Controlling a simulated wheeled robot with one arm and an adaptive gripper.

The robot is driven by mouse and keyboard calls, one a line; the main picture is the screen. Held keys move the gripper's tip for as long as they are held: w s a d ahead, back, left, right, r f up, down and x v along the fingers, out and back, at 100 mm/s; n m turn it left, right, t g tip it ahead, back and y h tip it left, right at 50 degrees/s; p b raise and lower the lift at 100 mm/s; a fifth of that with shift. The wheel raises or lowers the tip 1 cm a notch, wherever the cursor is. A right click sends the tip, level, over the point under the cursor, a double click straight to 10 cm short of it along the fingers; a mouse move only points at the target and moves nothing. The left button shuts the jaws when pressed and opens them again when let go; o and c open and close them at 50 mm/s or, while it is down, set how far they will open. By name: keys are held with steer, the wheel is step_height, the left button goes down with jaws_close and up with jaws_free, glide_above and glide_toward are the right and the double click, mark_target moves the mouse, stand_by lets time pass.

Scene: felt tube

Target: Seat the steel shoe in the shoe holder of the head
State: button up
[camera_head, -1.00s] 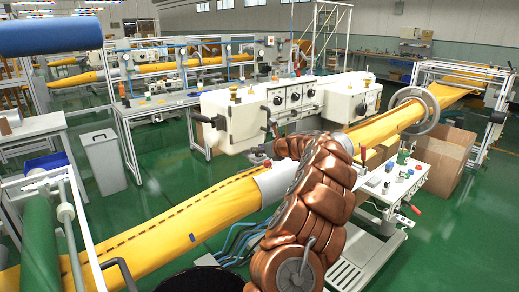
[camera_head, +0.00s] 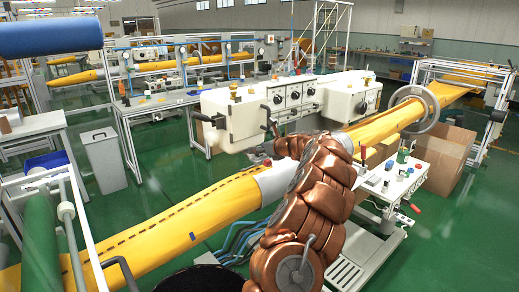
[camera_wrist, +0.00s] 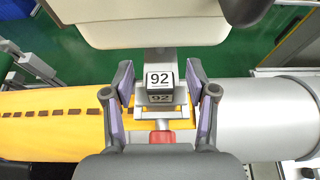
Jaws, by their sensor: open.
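In the wrist view a grey steel block with a white "92" label (camera_wrist: 159,80), which looks like the steel shoe, stands between the two fingers of my gripper (camera_wrist: 161,103). The fingers are open, one on each side of it, with gaps visible. A red piece (camera_wrist: 162,137) lies just below the block. The yellow felt tube (camera_wrist: 50,118) runs beneath, with a grey cylinder (camera_wrist: 265,118) at right. In the head view the white machine head (camera_head: 262,112) stands above the tube. My gripper there is small beneath it, its fingers unclear. I cannot make out the shoe holder.
A pale housing (camera_wrist: 150,22) overhangs the top of the wrist view, close to the block. In the head view a white cart (camera_head: 395,185) with small items stands right of my arm. A steel ring (camera_head: 415,108) surrounds the tube farther back.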

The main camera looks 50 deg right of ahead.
steer(key=v, duration=1.2)
stand_by(0.9)
